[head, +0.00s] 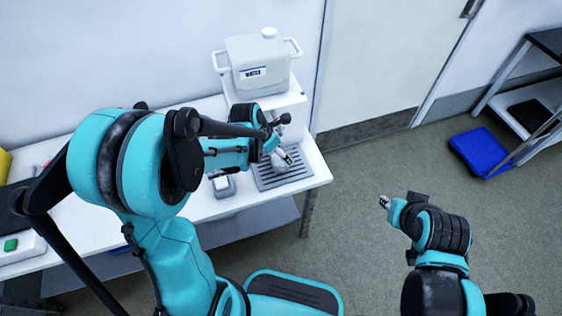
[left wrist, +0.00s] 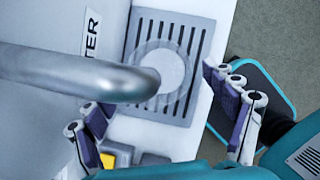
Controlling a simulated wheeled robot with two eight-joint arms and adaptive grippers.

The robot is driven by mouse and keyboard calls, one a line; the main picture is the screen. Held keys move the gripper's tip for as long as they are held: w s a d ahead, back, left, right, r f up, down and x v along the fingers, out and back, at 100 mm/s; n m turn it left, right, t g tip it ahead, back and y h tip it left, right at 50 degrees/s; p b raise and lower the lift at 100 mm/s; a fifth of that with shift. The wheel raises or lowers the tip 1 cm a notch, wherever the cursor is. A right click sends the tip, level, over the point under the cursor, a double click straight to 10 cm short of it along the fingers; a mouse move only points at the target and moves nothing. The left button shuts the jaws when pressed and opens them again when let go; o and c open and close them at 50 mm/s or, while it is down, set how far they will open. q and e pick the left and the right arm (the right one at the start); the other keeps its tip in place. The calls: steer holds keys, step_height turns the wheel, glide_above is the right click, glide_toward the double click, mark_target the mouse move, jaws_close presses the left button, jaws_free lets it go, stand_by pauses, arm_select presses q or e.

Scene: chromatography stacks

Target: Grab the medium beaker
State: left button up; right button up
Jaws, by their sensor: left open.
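A clear, round-rimmed beaker (left wrist: 172,66) stands on the slotted drain grate (left wrist: 195,40) in the left wrist view. The metal spout (left wrist: 75,72) hangs over it and hides its left part. My left gripper (left wrist: 152,95) is open, its fingers apart to the left and right, on the near side of the beaker and not closed on it. In the head view my left gripper (head: 284,156) is above the grate (head: 268,181); I cannot make out the beaker clearly there. My right gripper (head: 385,202) is over the floor, away from the table, too small to judge.
A white water container (head: 258,62) stands on a raised white stand behind the grate. A small grey device (head: 224,187) sits left of the grate on the white table (head: 310,180). A blue tray (head: 480,152) lies on the floor at right. The floor between is clear.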

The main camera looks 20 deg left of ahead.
arm_select(q)
steer(key=b+x, duration=0.1)
steer(key=x, duration=0.2)
steer(key=shift+w+d+f, duration=0.1)
steer(key=shift+c, duration=0.3)
steer(key=c, duration=1.5)
steer(key=shift+r, duration=0.25)
